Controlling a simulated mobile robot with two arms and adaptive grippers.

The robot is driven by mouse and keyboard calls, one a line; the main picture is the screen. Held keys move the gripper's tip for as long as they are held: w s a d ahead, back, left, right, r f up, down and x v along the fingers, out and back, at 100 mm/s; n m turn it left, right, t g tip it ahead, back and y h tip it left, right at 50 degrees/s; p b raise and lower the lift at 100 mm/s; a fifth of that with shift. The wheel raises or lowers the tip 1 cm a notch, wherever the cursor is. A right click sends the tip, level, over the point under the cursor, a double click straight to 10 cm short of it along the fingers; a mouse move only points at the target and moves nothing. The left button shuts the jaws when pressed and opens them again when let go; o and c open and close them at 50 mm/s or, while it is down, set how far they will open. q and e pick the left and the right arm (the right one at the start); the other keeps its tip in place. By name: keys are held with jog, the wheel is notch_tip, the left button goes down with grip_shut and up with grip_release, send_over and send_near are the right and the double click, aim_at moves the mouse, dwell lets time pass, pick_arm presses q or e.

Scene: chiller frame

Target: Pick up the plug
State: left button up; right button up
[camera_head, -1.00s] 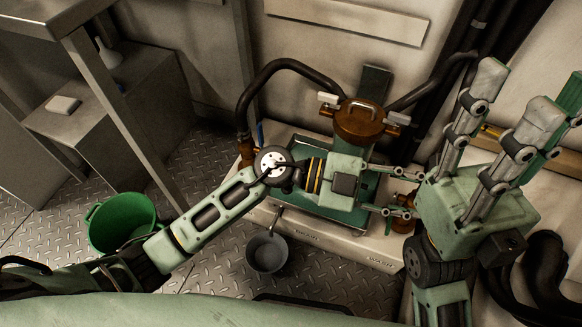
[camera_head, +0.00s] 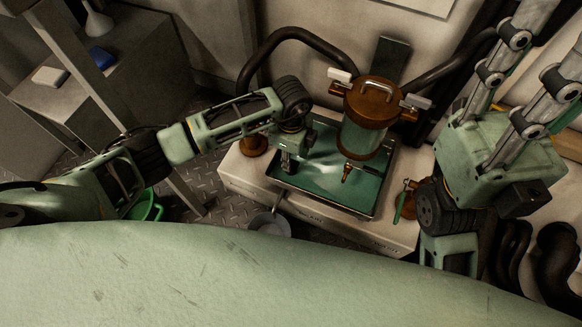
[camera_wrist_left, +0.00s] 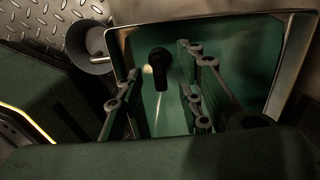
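A dark, rounded knob-like piece (camera_wrist_left: 158,62), which looks like the plug, stands in the green tray (camera_wrist_left: 258,50) in the left wrist view. It shows between and beyond the fingers of my left gripper (camera_wrist_left: 160,100), which are apart with a gap between them. I cannot tell whether they touch it. In the head view my left gripper (camera_head: 289,160) points down into the left part of the green tray (camera_head: 325,183), and hides what is under it. My right gripper (camera_head: 525,75) points up at the right, its fingers spread and partly cut off by the frame.
A brown-lidded glass canister (camera_head: 366,125) with a small brown spout (camera_head: 347,172) stands at the tray's right. A grey pan (camera_head: 270,224) hangs at the front edge. A green bucket (camera_head: 146,207) is on the floor at left. Black hoses (camera_head: 290,38) arch behind.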

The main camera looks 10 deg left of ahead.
pick_arm(q)
notch_tip(320, 180, down, 4)
jog(key=shift+r+b, duration=0.1)
jog(key=shift+b, duration=0.75)
jog(key=shift+c, duration=0.2)
grip_shut()
